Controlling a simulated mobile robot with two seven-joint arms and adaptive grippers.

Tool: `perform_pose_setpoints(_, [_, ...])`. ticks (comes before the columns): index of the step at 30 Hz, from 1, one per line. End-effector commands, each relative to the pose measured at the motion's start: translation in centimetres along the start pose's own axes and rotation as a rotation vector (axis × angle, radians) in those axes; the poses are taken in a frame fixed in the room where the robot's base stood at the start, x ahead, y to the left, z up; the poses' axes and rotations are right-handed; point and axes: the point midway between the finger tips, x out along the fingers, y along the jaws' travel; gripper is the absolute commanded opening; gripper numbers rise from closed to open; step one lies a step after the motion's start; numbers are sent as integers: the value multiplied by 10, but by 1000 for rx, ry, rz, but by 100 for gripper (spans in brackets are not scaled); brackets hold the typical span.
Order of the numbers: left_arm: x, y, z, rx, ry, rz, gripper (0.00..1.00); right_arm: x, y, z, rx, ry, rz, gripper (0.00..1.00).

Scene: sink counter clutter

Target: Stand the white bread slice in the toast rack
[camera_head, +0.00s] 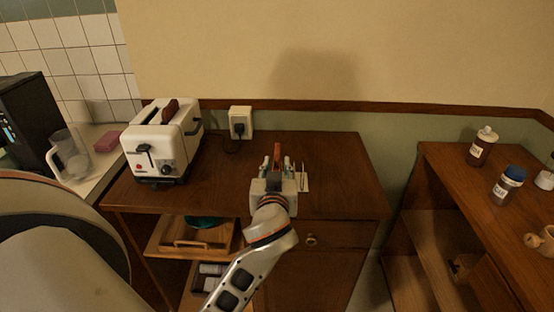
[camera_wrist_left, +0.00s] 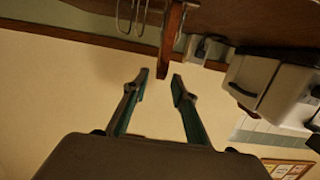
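A brown-edged bread slice (camera_head: 277,154) stands on edge on the wooden cabinet, just beyond my left gripper (camera_head: 276,166). In the left wrist view, which is upside down, the slice (camera_wrist_left: 171,45) is seen edge-on. One end lies between the two fingertips (camera_wrist_left: 161,77), with gaps to both, so the gripper is open. The wire toast rack (camera_head: 304,176) shows right of the gripper; its wire loops (camera_wrist_left: 130,18) are close beside the slice. I cannot tell whether the slice is seated between wires. Its white faces are hidden. My right gripper is not in view.
A white toaster (camera_head: 160,150) with a dark brown slice (camera_head: 170,109) in its slot stands left on the cabinet top. A wall socket with plug (camera_head: 240,124) is behind. Bottles (camera_head: 508,186) stand on the right-hand table. The cabinet top right of the rack is free.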

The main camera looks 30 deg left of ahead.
Motion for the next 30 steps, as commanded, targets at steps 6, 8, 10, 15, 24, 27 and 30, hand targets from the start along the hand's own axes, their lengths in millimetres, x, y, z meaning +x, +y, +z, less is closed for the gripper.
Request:
perform_pose_setpoints(6, [-43, -1, 2, -2, -3, -2, 26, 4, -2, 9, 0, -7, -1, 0])
perform_pose_setpoints(8, [-51, 0, 2, -2, -2, 0, 26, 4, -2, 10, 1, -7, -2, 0])
perform_pose_setpoints(10, [-58, -1, 1, 0, -2, -2, 26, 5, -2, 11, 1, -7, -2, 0])
perform_pose_setpoints(15, [-66, 5, 12, 26, -15, 25, 26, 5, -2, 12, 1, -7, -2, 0])
perform_pose_setpoints(24, [-99, 60, 205, 329, -220, 451, 26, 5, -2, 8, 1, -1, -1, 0])
perform_pose_setpoints(27, [-130, 56, 278, 387, -287, 592, 26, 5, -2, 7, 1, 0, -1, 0])
perform_pose_setpoints(30, [-160, 42, 330, 411, -334, 688, 26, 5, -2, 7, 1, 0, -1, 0])
